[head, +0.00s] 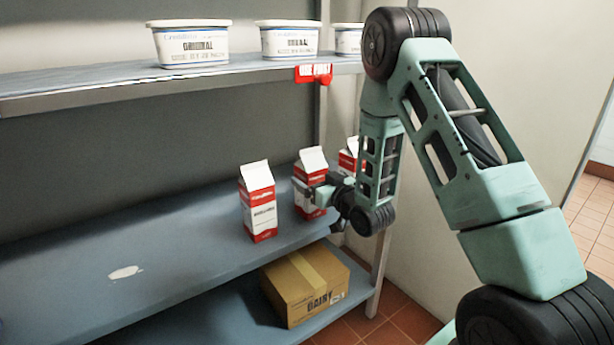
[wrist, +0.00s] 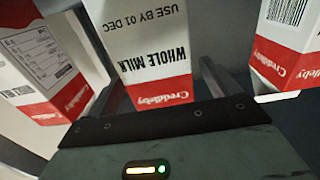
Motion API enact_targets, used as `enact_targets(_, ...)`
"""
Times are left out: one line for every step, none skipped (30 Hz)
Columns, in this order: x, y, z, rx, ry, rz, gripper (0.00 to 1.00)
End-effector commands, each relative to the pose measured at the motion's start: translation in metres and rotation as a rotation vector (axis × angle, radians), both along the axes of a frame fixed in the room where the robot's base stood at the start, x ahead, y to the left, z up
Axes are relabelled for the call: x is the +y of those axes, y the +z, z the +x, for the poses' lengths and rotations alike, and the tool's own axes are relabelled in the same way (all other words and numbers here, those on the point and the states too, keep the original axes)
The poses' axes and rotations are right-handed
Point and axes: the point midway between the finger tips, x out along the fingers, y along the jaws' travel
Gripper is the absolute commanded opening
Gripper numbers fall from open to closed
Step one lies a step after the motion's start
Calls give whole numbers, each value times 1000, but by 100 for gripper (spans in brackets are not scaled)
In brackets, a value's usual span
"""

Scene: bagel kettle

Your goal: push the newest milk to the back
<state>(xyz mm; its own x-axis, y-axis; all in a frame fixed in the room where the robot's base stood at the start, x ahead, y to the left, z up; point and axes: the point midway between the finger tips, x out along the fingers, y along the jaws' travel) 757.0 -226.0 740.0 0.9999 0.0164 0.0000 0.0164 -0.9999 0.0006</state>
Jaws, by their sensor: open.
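Three red-and-white milk cartons stand upright on the middle shelf (head: 150,250) in the head view: a left carton (head: 259,208), a middle carton (head: 310,165) and a right carton (head: 349,146), partly hidden by my arm. My gripper (head: 318,187) is open at the middle carton, which it partly hides. In the wrist view, the middle carton (wrist: 150,45) appears upside down between the fingers of my gripper (wrist: 155,75). It reads "WHOLE MILK, USE BY 01 DEC". Whether the fingers touch it I cannot tell. Other cartons show at left (wrist: 40,65) and right (wrist: 288,45); no date is readable on them.
An upper shelf (head: 110,82) carries white tubs (head: 190,45) and a red tag (head: 314,73). A cardboard box marked DAIRY (head: 305,283) sits on the lower shelf. A shelf post (head: 378,272) stands near my wrist.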

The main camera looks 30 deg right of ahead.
Motion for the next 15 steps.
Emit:
enact_targets(1, 0, 9, -2, 2, -1, 87)
enact_targets(1, 0, 13, -2, 2, 0, 87)
enact_targets(1, 0, 19, -2, 2, 0, 87)
enact_targets(1, 0, 22, -1, 1, 0, 87)
enact_targets(1, 0, 26, -2, 1, 0, 87)
enact_targets(1, 0, 30, -2, 1, 1, 87)
enact_targets(1, 0, 32, -1, 0, 1, 87)
enact_targets(1, 0, 34, -1, 0, 1, 87)
enact_targets(1, 0, 36, -1, 0, 1, 87)
enact_targets(1, 0, 38, -1, 0, 1, 87)
enact_targets(1, 0, 39, -1, 0, 1, 87)
enact_targets(1, 0, 39, 0, 0, 1, 87)
enact_targets(1, 0, 40, 0, 0, 1, 87)
enact_targets(1, 0, 40, 0, 0, 1, 87)
enact_targets(1, 0, 40, 0, 0, 1, 87)
